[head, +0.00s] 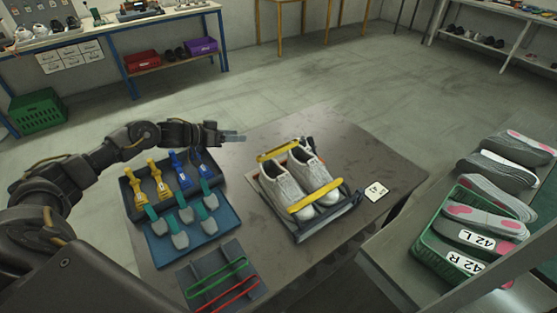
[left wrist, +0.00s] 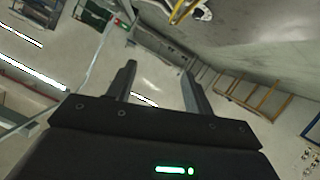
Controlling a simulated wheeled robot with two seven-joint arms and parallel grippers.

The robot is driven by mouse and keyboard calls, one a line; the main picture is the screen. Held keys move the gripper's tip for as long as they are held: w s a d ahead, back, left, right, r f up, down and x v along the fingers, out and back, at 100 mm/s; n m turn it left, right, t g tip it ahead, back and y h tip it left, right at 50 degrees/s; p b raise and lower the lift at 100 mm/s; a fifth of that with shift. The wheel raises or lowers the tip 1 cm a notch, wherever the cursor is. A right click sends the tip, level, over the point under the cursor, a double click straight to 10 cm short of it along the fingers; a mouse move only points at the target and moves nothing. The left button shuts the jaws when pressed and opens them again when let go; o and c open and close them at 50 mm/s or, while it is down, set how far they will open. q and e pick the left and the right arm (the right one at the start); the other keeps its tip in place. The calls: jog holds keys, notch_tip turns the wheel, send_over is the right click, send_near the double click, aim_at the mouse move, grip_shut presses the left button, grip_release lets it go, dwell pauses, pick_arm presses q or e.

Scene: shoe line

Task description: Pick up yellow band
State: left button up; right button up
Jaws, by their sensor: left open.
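A pair of light grey shoes (head: 285,185) stands in a fixture (head: 343,207) on the dark table. One yellow band (head: 313,199) crosses the near part of the shoes, and a yellow strip (head: 277,151) crosses the far end; whether they are one piece I cannot tell. My left gripper (head: 236,136) is up near the table's far left edge, left of the shoes and apart from them. In the left wrist view its two fingers (left wrist: 158,78) are spread with nothing between them. My right gripper is not in view.
A tray (head: 130,186) holds yellow and blue clamps, beside a blue mat (head: 160,250) with several grey-teal tools. A grey rack (head: 250,270) carries a green band (head: 218,278) and a red band (head: 228,297). A green crate (head: 425,250) holds insoles.

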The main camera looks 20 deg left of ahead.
pick_arm(q)
jog(key=b, duration=0.7)
send_near(263, 154)
jog(key=shift+s+a+f, duration=0.1)
jog(key=shift+s+a, duration=0.05)
jog(key=shift+s, duration=0.3)
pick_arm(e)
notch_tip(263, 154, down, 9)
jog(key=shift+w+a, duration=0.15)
pick_arm(q)
jog(key=shift+w, duration=0.1)
jog(key=x, duration=0.5)
jog(key=shift+w, duration=0.2)
jog(key=shift+w+d+f+p, duration=0.15)
jog(key=shift+w+d+p, duration=0.15)
jog(key=shift+d+p, duration=0.15)
jog(key=x, duration=0.4)
jog(key=shift+w+a+f+p, duration=0.1)
jog(key=shift+w+f+p, duration=0.15)
jog(key=shift+p, duration=0.1)
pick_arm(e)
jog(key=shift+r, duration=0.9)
pick_arm(q)
jog(key=c, duration=1.1)
